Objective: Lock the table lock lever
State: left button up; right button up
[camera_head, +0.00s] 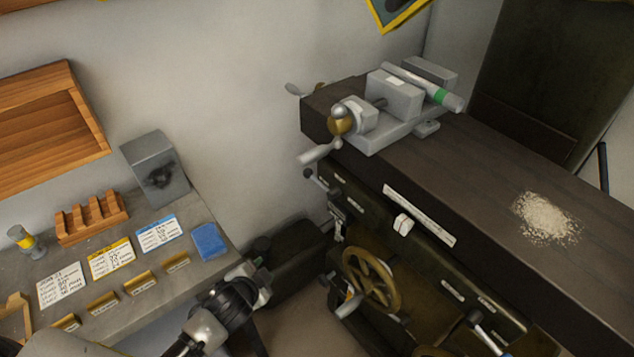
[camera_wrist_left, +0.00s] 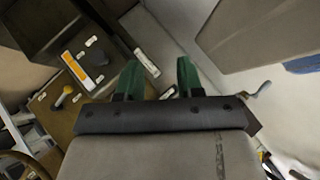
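My left gripper (camera_head: 261,253) is left of the dark machine in the head view, apart from its levers. In the left wrist view its two green fingers (camera_wrist_left: 158,78) are spread with nothing between them. I cannot tell which lever is the table lock lever. A lever with a black knob (camera_head: 308,174) sits at the left end of the machine, under the table (camera_head: 480,180). Another dark-knobbed lever (camera_head: 475,318) is low at the front. My right gripper is not in view.
A brass handwheel (camera_head: 372,279) and a white scale strip (camera_head: 420,216) are on the machine's front. A grey vise (camera_head: 392,97) and a pile of chips (camera_head: 546,219) are on the table. A bench (camera_head: 205,275) with cards, a wooden rack (camera_head: 92,218) and a blue cloth (camera_head: 209,241) stands left.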

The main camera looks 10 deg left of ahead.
pick_arm(q)
jog(key=w+d+r+m+t+h, duration=0.1)
jog(key=w+r+m+t+h, duration=0.25)
jog(key=w+r+m, duration=0.45)
jog(key=m+h, duration=0.7)
jog(key=m, duration=0.3)
send_near(317, 179)
jog(key=shift+g, duration=0.45)
jog(key=p+x, duration=0.2)
jog(key=x, duration=0.8)
jog(key=shift+a, duration=0.1)
grip_shut()
